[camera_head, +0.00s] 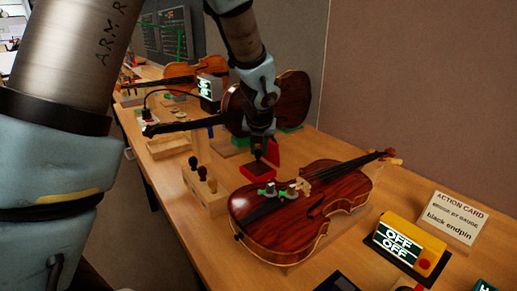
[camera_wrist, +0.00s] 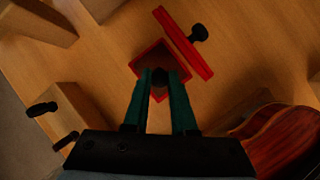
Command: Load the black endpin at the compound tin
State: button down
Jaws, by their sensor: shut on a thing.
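My gripper (camera_head: 259,154) points down over the small red compound tin (camera_head: 256,175). In the wrist view my gripper's green fingers (camera_wrist: 160,78) are closed on the black endpin (camera_wrist: 160,76), whose dark round end shows between the fingertips. The endpin is over the open tin (camera_wrist: 138,66), within its outline. I cannot tell whether it touches the compound inside. A red lid-like plate (camera_head: 274,151) stands beside the tin; in the wrist view it has a black knob (camera_wrist: 198,33).
A wooden block (camera_head: 208,197) holding several dark-topped pegs stands left of the tin. A violin (camera_head: 290,222) lies in front and right. Another violin body (camera_head: 291,98) is behind my gripper. A yellow OFF box (camera_head: 405,247) and an action card (camera_head: 453,218) reading "black endpin" are at right.

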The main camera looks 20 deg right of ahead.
aim_at(258, 153)
jog(key=shift+f, duration=0.6)
dwell(1.5)
notch_tip(258, 153, up, 7)
jog(key=p, duration=0.7)
jog(key=shift+r, duration=0.1)
dwell(0.4)
